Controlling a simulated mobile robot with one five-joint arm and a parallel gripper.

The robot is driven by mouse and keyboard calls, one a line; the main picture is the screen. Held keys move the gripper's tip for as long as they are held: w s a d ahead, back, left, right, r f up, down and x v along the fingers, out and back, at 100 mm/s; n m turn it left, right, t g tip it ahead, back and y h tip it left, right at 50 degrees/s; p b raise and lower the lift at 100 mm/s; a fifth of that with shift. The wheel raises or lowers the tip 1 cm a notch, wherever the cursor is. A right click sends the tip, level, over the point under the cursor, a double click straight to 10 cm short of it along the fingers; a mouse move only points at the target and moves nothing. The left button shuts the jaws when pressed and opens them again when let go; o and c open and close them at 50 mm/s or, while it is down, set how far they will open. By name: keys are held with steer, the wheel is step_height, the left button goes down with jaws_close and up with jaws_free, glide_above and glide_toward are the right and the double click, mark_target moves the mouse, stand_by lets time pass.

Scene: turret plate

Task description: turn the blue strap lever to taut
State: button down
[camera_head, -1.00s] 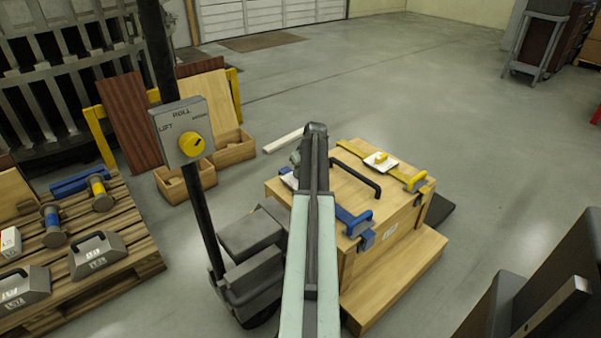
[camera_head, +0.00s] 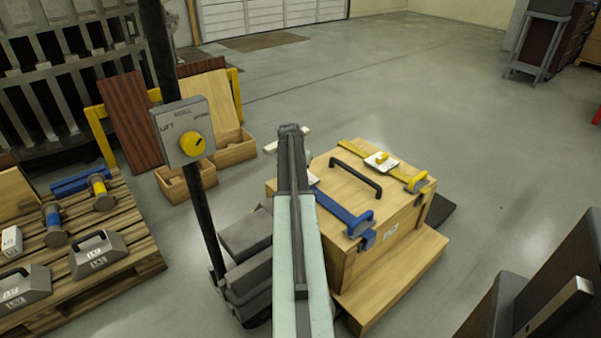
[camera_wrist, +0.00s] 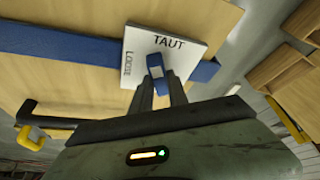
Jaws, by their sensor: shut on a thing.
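The blue strap lever (camera_wrist: 155,67) stands on a white plate (camera_wrist: 188,50) marked LOOSE on its left edge and TAUT on its upper edge in the wrist view. My gripper (camera_wrist: 160,84) is shut on the lever, a finger on each side. The lever's upper end is below the T of TAUT; I cannot tell its exact angle. The blue strap (camera_wrist: 60,42) runs under the plate across a wooden crate, and also shows in the head view (camera_head: 345,212). There my arm hides the lever and most of its plate.
The wooden crate (camera_head: 385,225) has a black handle (camera_head: 357,175) on top and a yellow strap with its own white plate (camera_head: 381,162). A post with a yellow-knob sign (camera_head: 181,130) stands left of my arm. A pallet with weights (camera_head: 130,265) lies at left. Open floor lies beyond.

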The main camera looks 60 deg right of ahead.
steer(key=m+g, duration=0.1)
steer(key=m, duration=0.2)
steer(key=m+g, duration=0.1)
steer(key=m, duration=0.1)
steer(key=shift+w+m, duration=0.15)
steer(key=shift+m, duration=0.25)
stand_by(0.4)
steer(key=c, duration=1.3)
jaws_free()
steer(key=p+v, duration=0.7)
steer(key=shift+w+a+r, duration=0.1)
steer(key=shift+w+r, duration=0.05)
steer(key=shift+r, duration=0.25)
